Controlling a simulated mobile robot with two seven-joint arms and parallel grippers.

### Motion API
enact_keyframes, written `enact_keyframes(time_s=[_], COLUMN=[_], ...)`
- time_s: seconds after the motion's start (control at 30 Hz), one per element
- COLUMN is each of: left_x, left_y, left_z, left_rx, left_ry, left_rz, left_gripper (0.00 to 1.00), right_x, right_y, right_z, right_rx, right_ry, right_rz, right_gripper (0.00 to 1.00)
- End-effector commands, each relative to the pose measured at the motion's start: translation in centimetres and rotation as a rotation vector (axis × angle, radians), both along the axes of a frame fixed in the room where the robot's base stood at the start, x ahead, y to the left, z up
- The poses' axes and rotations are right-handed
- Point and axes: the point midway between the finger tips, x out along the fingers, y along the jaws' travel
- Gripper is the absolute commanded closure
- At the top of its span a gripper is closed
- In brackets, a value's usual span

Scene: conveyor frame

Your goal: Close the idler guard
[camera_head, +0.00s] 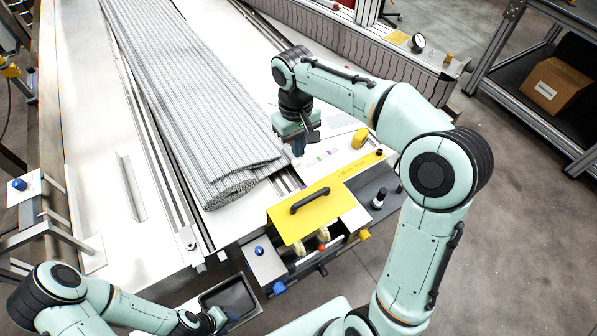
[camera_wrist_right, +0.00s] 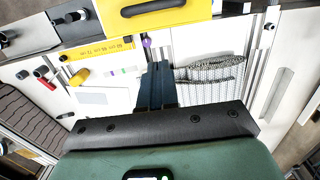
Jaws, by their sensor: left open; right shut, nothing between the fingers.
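The idler guard (camera_head: 303,217) is a yellow panel with a black bar handle, at the front end of the conveyor frame. Rollers and coloured knobs show under its near edge, so it looks raised there; its exact angle is hard to tell. It also shows at the top of the right wrist view (camera_wrist_right: 165,22). My right gripper (camera_head: 298,148) is shut and empty, above the white conveyor bed beyond the guard, apart from it. Its dark fingers are together in the right wrist view (camera_wrist_right: 155,85). My left gripper (camera_head: 220,319) is open near the bottom edge, by a dark tray.
A grey woven belt (camera_head: 185,90) lies along the bed, its folded end left of my right gripper. The dark tray (camera_head: 233,296) sits below the guard's left side. A yellow ruler strip (camera_head: 360,165) and yellow knob (camera_head: 359,138) lie right. A cardboard box (camera_head: 556,85) is on a far shelf.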

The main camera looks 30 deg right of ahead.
Motion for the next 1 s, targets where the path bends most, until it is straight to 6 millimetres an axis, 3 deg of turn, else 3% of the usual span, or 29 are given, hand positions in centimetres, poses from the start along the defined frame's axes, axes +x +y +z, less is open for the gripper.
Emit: enact_keyframes(time_s=[0.17,0.53,0.73,1.0], left_x=[-0.3,-1.3,-1.8,-1.8], left_y=[0.0,0.0,0.0,0.0], left_z=[-0.2,-1.0,-1.4,-1.4], left_rx=[0.0,0.0,0.001,0.0], left_ry=[0.005,0.015,0.021,0.021], left_rz=[0.001,0.0,0.0,0.0], left_gripper=[0.57,0.57,0.57,0.57], right_x=[-0.3,-0.8,-2.9,-3.6], right_y=[-0.1,-0.1,-0.3,-0.3], right_z=[-2.4,-10.3,-12.0,-12.6], right_rx=[-0.001,0.001,0.0,0.001], right_ry=[0.008,0.008,0.005,0.002], right_rz=[0.0,0.0,0.0,0.0], right_gripper=[1.0,1.0,1.0,1.0])
